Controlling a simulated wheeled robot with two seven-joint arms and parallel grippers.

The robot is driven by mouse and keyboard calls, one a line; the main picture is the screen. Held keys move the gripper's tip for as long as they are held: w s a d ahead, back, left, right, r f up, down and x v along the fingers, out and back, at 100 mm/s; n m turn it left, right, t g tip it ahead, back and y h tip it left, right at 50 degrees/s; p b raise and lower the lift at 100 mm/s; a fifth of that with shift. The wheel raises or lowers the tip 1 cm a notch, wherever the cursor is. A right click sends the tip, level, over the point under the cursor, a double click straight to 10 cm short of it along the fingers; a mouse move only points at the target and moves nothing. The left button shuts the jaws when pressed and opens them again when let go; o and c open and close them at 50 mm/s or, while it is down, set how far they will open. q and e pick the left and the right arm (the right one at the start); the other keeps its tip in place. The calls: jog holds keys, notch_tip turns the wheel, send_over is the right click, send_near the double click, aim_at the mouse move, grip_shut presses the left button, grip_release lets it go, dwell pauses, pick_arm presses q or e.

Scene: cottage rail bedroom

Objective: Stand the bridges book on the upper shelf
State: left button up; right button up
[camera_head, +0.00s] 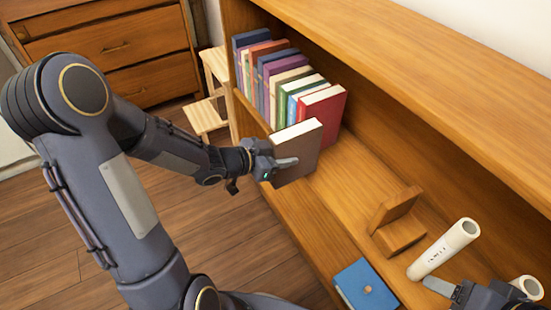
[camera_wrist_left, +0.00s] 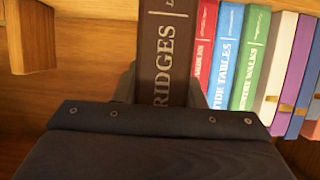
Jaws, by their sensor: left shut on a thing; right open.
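The dark brown bridges book (camera_head: 306,145) is upright in my left gripper (camera_head: 286,164), with its pale page edge on top. In the left wrist view its spine (camera_wrist_left: 167,45) shows "RIDGES" between the fingers (camera_wrist_left: 165,90). It is over the upper shelf (camera_head: 345,190), in front of the red book (camera_head: 331,110) that ends the row. I cannot tell whether its base touches the board, and its lower part is partly hidden by the gripper. My right gripper (camera_head: 466,293) is open at the lower right, close to a white tube (camera_head: 445,249).
Several books (camera_head: 268,70) stand in a row at the shelf's far end. A wooden bookend (camera_head: 400,228) stands nearer on the shelf, with bare board between. A blue object (camera_head: 358,283) lies near the front edge. A second white tube (camera_head: 530,286) is at far right. A step stool (camera_head: 207,112) stands beyond.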

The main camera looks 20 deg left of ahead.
aim_at(300, 148)
pick_arm(q)
jog(key=shift+w+d+b, duration=0.25)
jog(key=shift+w+d, duration=0.55)
jog(key=shift+w, duration=0.25)
jog(key=shift+w+d+b, duration=0.25)
jog(key=shift+w+d, duration=0.55)
jog(key=shift+w, duration=0.2)
jog(key=shift+w+a+r+p, duration=0.15)
jog(key=shift+w+a+p, duration=0.1)
jog(key=shift+p, duration=0.2)
jog(key=shift+w+a+f, duration=0.35)
jog(key=shift+a+f, duration=0.15)
jog(key=shift+a, duration=0.05)
jog(key=shift+p, duration=0.3)
jog(key=o, duration=1.3)
jog(key=shift+f, duration=0.1)
